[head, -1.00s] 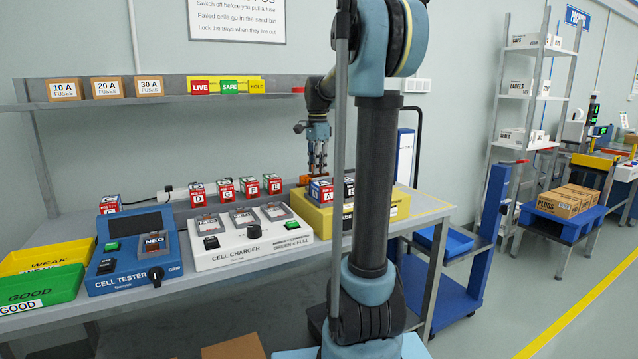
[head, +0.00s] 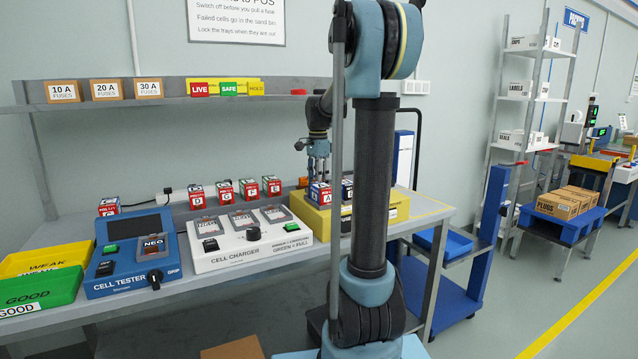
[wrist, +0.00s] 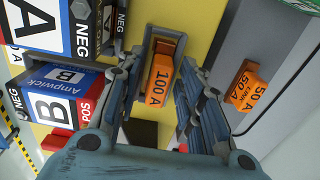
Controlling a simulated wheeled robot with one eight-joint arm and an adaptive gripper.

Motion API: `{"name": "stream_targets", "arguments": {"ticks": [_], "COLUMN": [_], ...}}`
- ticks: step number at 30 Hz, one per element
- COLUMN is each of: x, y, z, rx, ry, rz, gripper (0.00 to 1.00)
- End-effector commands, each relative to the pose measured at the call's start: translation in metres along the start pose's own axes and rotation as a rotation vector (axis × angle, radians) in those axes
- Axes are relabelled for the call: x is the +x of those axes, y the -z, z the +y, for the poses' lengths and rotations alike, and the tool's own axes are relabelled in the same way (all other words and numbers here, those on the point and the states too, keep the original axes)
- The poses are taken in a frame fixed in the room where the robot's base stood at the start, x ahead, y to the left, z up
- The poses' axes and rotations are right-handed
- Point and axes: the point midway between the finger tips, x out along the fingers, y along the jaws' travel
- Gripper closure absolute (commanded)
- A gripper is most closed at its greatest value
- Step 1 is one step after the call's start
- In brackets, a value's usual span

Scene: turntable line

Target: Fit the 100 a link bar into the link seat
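The orange 100 A link bar (wrist: 160,80) is between the two fingers of my gripper (wrist: 158,72) in the wrist view. A grey frame, which looks like the link seat (wrist: 154,32), shows at the bar's far end on the yellow unit. I cannot tell whether the bar is down inside it. In the head view my gripper (head: 318,168) is low over the yellow unit (head: 375,213), with its fingertips hidden behind cell A (head: 319,194).
Cell A and cell B (wrist: 55,100) stand close on the left in the wrist view. An orange 50 A link bar (wrist: 249,86) is to the right on a grey surface. The cell charger (head: 245,245) and cell tester (head: 135,265) are farther left on the bench.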

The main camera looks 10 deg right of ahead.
Motion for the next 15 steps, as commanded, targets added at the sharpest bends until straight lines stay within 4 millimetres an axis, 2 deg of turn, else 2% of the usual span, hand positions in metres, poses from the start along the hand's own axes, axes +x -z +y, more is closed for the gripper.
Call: {"name": "stream_targets", "arguments": {"ticks": [10,15], "x": [-0.003,-0.021], "y": [-0.001,-0.002], "z": [0.0,0.0], "rx": [-0.002,-0.002], "ry": [0.0,0.0], "rz": [0.0,0.0], "gripper": [0.64,0.64]}}
